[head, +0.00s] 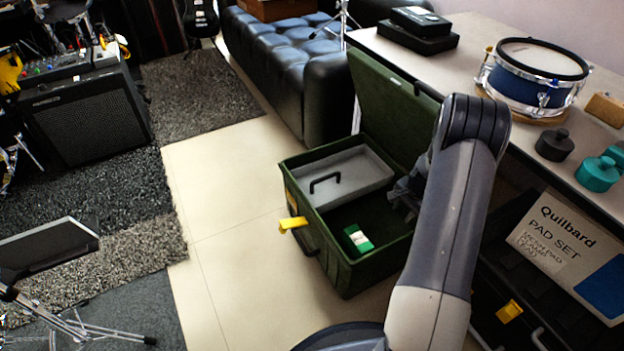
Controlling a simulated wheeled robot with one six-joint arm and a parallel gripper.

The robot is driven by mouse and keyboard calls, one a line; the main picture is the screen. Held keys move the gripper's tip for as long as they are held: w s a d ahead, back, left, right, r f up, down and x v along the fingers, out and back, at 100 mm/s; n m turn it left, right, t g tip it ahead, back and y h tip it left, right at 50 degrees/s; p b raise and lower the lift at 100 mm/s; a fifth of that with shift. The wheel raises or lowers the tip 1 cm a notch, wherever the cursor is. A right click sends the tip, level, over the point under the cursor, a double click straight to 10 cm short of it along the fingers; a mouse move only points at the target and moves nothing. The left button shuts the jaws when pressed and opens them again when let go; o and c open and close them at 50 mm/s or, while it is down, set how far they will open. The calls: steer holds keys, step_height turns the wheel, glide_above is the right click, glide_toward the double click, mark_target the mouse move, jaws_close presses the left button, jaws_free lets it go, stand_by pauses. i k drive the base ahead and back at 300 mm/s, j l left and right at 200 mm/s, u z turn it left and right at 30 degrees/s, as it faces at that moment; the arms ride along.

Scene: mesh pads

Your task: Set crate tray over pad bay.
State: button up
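A dark green crate (345,275) stands on the floor with its lid (390,110) open at the back. A grey crate tray (365,165) with a black handle (325,182) sits in the crate's left and rear part. The open green bay (375,215) in front and to the right of it is uncovered. A small green and white item (358,238) lies in that bay. My gripper (405,192) is at the crate's right side, partly hidden by my arm. Its fingers cannot be made out clearly, and it appears apart from the tray handle.
A yellow latch (293,224) sticks out from the crate's left side. Clear tiles (225,210) lie left of the crate.

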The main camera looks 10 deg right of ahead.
mark_target(333, 181)
steer(key=i+j, duration=0.9)
steer(key=j, duration=0.25)
